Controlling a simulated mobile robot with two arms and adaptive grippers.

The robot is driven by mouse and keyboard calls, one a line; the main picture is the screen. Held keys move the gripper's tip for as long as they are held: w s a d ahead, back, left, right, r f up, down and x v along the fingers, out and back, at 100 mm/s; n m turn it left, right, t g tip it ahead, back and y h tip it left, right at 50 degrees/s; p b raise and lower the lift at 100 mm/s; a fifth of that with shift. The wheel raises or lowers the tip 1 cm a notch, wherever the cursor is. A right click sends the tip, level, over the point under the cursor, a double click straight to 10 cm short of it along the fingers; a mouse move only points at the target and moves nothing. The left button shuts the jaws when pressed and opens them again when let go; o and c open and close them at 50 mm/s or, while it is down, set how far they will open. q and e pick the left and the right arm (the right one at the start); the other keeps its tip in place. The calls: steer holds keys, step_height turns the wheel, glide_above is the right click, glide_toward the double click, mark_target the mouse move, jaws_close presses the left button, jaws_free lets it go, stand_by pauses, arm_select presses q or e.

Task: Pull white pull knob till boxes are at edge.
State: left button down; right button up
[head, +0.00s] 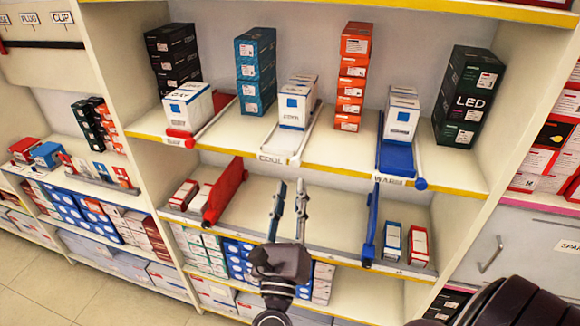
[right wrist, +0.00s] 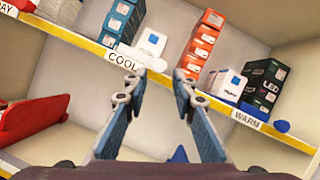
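The white pull knob (head: 295,161) is at the front of the middle slide, beside the COOL label (head: 272,158) on the upper shelf edge. In the right wrist view, the white knob (right wrist: 156,64) shows just right of the COOL label, beyond the fingertips. White boxes (head: 296,104) stand on this slide, set back from the shelf edge. My right gripper (head: 288,188) is open and empty, below and in front of the knob. Its two blue-grey fingers are apart in the right wrist view (right wrist: 158,82), not touching the knob. My left gripper is not in view.
A red slide (head: 179,134) with white boxes is to the left, and a blue slide (head: 397,157) with white boxes to the right. Red (head: 225,192) and blue (head: 372,225) dividers stand on the shelf below. Stacked dark, blue and orange boxes line the back.

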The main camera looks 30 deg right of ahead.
mark_target(295, 165)
steer(key=p+x, duration=0.2)
steer(key=x, duration=0.3)
steer(key=shift+w+d+r, duration=0.1)
steer(key=shift+w+r, duration=0.1)
steer(key=shift+w, duration=0.05)
steer(key=shift+w+d, duration=0.15)
steer(key=shift+w, duration=0.05)
steer(key=shift+w+d, duration=0.15)
jaws_close()
